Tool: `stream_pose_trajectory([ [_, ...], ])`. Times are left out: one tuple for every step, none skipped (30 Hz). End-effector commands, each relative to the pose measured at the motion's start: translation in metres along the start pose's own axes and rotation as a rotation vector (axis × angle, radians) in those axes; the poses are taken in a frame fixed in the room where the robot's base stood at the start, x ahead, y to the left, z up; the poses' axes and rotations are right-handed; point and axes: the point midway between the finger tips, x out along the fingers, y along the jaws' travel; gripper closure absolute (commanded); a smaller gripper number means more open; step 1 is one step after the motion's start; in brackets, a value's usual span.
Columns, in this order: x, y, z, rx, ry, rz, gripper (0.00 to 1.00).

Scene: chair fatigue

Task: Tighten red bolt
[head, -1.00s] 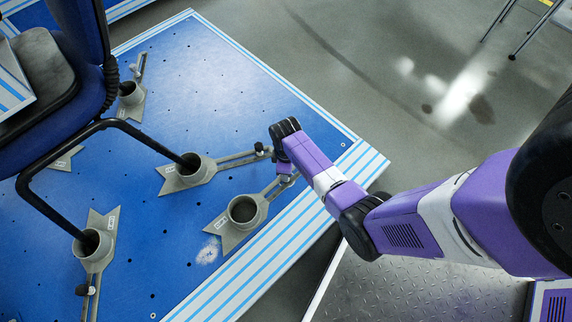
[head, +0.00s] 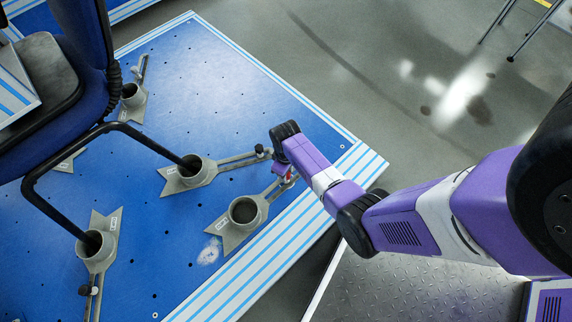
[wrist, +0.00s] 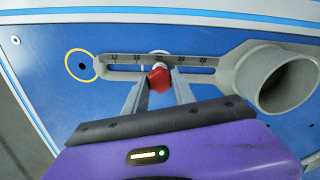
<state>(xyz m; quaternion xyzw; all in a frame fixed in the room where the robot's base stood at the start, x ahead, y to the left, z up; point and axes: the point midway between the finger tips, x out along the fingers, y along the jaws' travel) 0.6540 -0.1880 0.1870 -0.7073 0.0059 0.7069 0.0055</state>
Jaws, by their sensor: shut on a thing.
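The red bolt (wrist: 159,79) sits in the slot of a grey slotted arm (wrist: 200,64) in the wrist view. My gripper (wrist: 158,88) is shut on it, with one finger on each side. In the head view the gripper end (head: 284,172) is over the slotted arm of the grey cup clamp (head: 240,212) nearest the platform's right edge. A little red shows there beside the gripper. The cup of this clamp (wrist: 281,77) is empty and lies to the right in the wrist view. The bolt's threads are hidden.
A blue chair (head: 85,70) stands with black legs in other grey cup clamps (head: 190,172) on the blue platform (head: 230,100). A neighbouring clamp's slotted arm ends close to my gripper. A yellow ring (wrist: 82,65) surrounds a hole beside the slotted arm's end.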

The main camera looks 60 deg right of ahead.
Motion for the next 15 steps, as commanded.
stream_pose_trajectory([
  [-0.0017, -0.0002, 0.0002, 0.046, -0.001, 0.000, 1.00],
  [-0.0018, -0.0003, 0.0004, 0.081, -0.001, 0.000, 1.00],
  [-0.0018, -0.0002, 0.0005, 0.128, -0.001, -0.001, 1.00],
  [-0.0018, -0.0002, 0.0005, 0.162, -0.002, 0.000, 1.00],
  [-0.0018, -0.0002, 0.0005, 0.193, -0.002, 0.000, 1.00],
  [-0.0014, -0.0003, 0.0004, 0.230, -0.002, 0.000, 1.00],
  [-0.0012, -0.0003, 0.0004, 0.253, -0.002, 0.000, 1.00],
  [-0.0009, -0.0003, 0.0004, 0.272, -0.002, 0.000, 1.00],
  [-0.0006, -0.0003, 0.0003, 0.289, -0.001, 0.000, 1.00],
  [-0.0003, -0.0003, 0.0003, 0.298, -0.001, 0.000, 1.00],
  [-0.0001, -0.0003, 0.0003, 0.303, -0.001, 0.000, 1.00],
  [0.0000, -0.0002, 0.0003, 0.305, -0.001, 0.000, 1.00],
  [0.0001, -0.0002, 0.0003, 0.305, -0.001, 0.000, 1.00],
  [0.0002, -0.0002, 0.0003, 0.304, -0.001, 0.000, 1.00],
  [0.0002, -0.0002, 0.0004, 0.304, -0.001, 0.000, 1.00],
])
